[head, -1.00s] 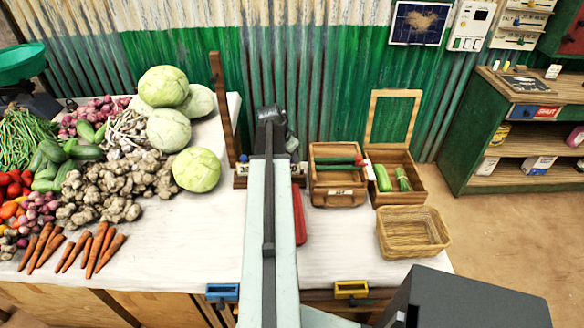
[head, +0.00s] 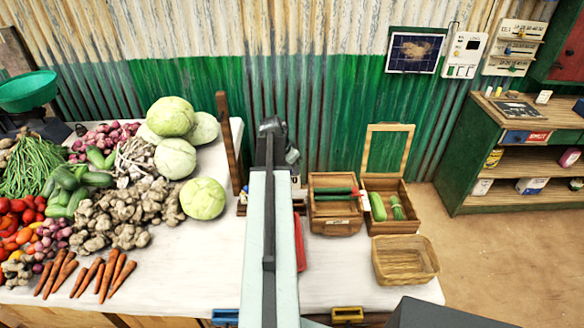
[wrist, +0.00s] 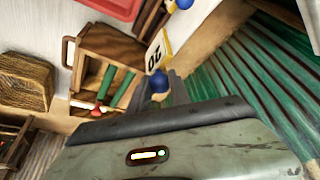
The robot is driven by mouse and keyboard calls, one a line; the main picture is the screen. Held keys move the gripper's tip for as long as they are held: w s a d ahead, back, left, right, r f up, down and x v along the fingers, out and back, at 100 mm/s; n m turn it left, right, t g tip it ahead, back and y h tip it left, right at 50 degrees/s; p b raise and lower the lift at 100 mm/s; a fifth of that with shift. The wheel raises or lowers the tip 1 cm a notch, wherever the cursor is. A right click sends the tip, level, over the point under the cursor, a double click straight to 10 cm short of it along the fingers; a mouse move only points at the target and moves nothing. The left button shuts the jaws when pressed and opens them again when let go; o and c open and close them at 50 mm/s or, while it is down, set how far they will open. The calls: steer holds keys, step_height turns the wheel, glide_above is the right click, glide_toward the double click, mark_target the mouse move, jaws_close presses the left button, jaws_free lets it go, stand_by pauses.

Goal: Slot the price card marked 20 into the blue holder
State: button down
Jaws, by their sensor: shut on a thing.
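The price card marked 20 (wrist: 157,50) is white with a yellow edge and shows in the wrist view at the dark fingertips of my gripper (wrist: 167,88). A blue ball (wrist: 159,82) sits at its lower edge. My gripper is shut on the card; the exact grip is partly hidden. The blue holder (head: 225,316) is at the table's front edge, cut by the picture's bottom and partly behind my arm.
A yellow holder (head: 347,314) is on the front edge, right of my arm. A wooden box (head: 336,227), an open-lidded box (head: 383,227) and an empty basket (head: 405,261) stand on the right. Vegetables fill the left. White tabletop (head: 190,275) is bare left of my arm.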

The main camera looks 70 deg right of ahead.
steer(key=shift+r+p, duration=1.65)
steer(key=shift+r, duration=0.1)
steer(key=shift+s+f, duration=0.1)
